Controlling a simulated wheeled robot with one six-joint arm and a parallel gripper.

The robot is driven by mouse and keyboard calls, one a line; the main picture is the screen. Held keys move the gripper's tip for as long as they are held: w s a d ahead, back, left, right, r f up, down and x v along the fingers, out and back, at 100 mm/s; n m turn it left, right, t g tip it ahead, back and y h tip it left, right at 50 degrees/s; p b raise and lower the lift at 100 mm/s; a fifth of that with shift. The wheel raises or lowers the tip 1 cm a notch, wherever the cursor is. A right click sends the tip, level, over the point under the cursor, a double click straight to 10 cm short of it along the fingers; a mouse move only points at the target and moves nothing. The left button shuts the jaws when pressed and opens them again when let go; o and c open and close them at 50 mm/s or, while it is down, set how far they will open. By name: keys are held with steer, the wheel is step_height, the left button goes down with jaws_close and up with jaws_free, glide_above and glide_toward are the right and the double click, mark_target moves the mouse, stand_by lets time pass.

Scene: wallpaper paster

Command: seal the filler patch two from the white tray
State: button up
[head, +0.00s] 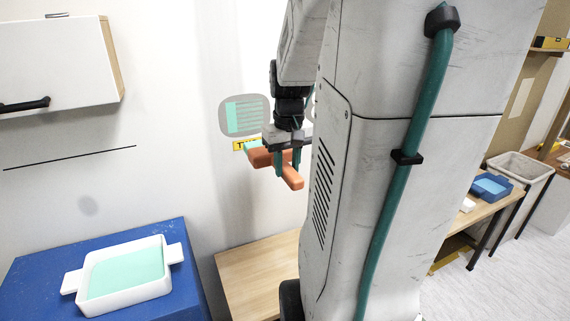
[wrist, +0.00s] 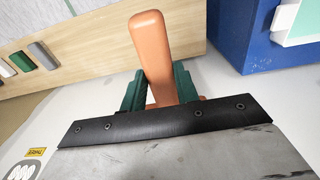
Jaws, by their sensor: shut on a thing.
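The white tray (head: 165,284) stands on a blue bench at lower left in the head view, with flat teal contents. My gripper (head: 288,167) is shut on an orange-handled tool (head: 293,180), held in the air near the wall. The tool's orange head (head: 259,157) has teal along its wall-side edge. A rounded grey patch (head: 263,102) on the wall behind carries teal bands, with a partly hidden yellow label (head: 239,146) below it. In the wrist view, the orange handle (wrist: 152,45) stands between the green fingers (wrist: 158,85); the tool's head is hidden.
The blue bench (head: 190,262) is left of a low wooden table (head: 250,270). A white cabinet (head: 60,65) hangs at upper left. A blue tray (head: 490,186) and pale bin (head: 520,167) are far right. A grey patch (wrist: 25,168) shows in the wrist view.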

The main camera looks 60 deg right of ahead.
steer(key=shift+w+d, duration=0.55)
steer(key=shift+w, duration=0.35)
steer(key=shift+w+d, duration=0.6)
steer(key=shift+w, duration=0.35)
steer(key=shift+w+d, duration=0.55)
steer(key=shift+w, duration=0.35)
steer(key=shift+w+d, duration=0.3)
steer(key=shift+w, duration=0.25)
steer(key=shift+w+d, duration=0.3)
steer(key=shift+w, duration=0.2)
steer(key=shift+r, duration=4.05)
steer(key=shift+r, duration=0.1)
steer(key=shift+f, duration=4)
